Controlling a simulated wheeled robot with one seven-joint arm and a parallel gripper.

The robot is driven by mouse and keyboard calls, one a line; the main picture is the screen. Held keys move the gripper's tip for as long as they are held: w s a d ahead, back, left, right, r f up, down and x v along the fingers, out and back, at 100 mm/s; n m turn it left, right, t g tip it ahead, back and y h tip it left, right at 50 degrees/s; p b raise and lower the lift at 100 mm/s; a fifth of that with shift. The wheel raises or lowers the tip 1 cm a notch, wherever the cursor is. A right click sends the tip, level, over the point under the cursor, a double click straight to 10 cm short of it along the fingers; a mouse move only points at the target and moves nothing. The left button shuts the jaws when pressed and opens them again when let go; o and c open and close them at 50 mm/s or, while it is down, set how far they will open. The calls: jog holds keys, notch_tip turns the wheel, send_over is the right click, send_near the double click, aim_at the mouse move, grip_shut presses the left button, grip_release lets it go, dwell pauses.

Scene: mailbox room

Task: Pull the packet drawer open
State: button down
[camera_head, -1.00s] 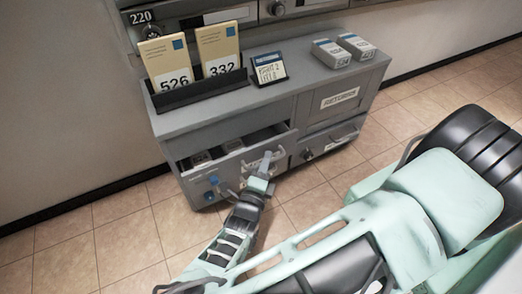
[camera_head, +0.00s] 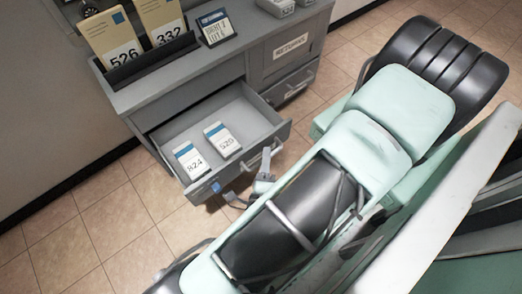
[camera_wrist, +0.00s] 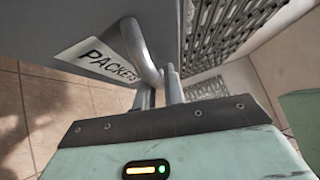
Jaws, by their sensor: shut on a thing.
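The packet drawer (camera_head: 226,164) is pulled out of the grey cabinet (camera_head: 190,92) in the head view. Two white packets with blue bands lie inside it, one marked 824 (camera_head: 194,162) and one marked 520 (camera_head: 222,141). In the wrist view the drawer front carries a PACKETS label (camera_wrist: 105,62) beside a curved metal handle (camera_wrist: 143,55). My gripper (camera_wrist: 160,93) is shut on that handle. In the head view my gripper (camera_head: 264,178) is at the drawer front, partly hidden by my arm.
A RETURNS door (camera_head: 290,48) and a lower drawer (camera_head: 292,84) on the cabinet's right are shut. Number cards (camera_head: 121,52) stand in a black holder on top, beside a small sign (camera_head: 215,27). Tiled floor (camera_head: 95,215) is clear at the left.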

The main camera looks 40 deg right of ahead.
jog(key=shift+a, duration=0.1)
jog(key=c, duration=1.8)
grip_release()
jog(key=p+v, duration=0.2)
jog(key=v, duration=1)
jog(key=shift+s+f, duration=0.1)
